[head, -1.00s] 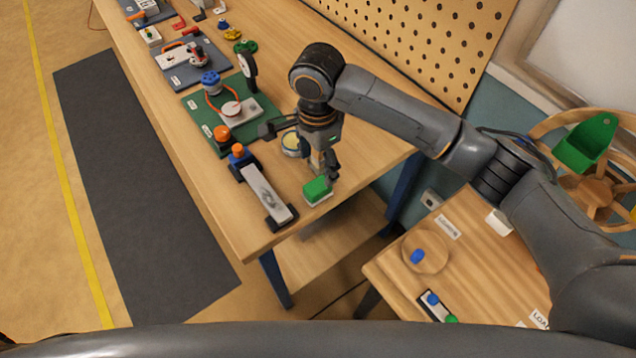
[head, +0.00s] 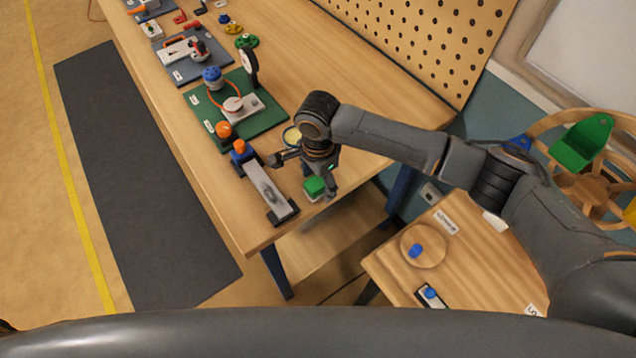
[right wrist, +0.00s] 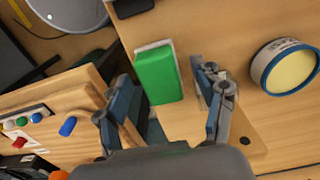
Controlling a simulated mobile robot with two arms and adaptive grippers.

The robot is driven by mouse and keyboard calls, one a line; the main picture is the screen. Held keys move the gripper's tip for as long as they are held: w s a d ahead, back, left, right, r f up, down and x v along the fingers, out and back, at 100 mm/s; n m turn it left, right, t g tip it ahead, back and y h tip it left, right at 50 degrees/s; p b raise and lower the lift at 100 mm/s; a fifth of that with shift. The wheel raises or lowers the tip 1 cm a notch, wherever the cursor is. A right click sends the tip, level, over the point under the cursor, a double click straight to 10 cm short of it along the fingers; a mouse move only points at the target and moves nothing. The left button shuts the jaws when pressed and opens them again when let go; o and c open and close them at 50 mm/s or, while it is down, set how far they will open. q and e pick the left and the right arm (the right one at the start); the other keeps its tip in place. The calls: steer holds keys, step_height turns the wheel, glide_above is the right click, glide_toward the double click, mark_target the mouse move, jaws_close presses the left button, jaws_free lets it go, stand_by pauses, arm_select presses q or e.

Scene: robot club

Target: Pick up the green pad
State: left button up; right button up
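The green pad (head: 314,187) is a small green block with a pale layer on one face. It lies on the workbench (head: 375,110) close to its near right corner. In the right wrist view the pad (right wrist: 157,77) shows between the fingers of my right gripper (right wrist: 163,74). The fingers are spread, with visible room on both sides of the pad. In the head view my right gripper (head: 322,181) is right at the pad and partly hides it. I cannot tell how far above the bench the fingertips are. My left gripper is out of view.
A round tin (head: 292,136) with a yellow top stands close behind the gripper. A grey bar fixture (head: 267,187) lies left of the pad. A green board (head: 260,112) with parts stands farther back. A lower side table (head: 385,266) stands at the right.

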steer(key=c, duration=1.2)
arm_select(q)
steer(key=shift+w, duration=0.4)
arm_select(e)
steer(key=shift+r+b, duration=0.3)
steer(key=shift+r, duration=0.3)
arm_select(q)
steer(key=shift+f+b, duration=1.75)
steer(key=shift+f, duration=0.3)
arm_select(e)
steer(key=shift+s+a+r, duration=0.95)
steer(key=shift+a+r, duration=1.05)
steer(key=shift+a, duration=0.15)
steer(key=shift+s+a+r, duration=1)
steer(key=shift+a+r, duration=0.95)
steer(key=shift+a, duration=0.15)
steer(key=shift+s+a+r, duration=0.95)
steer(key=shift+a+r, duration=1.05)
steer(key=shift+a, duration=0.15)
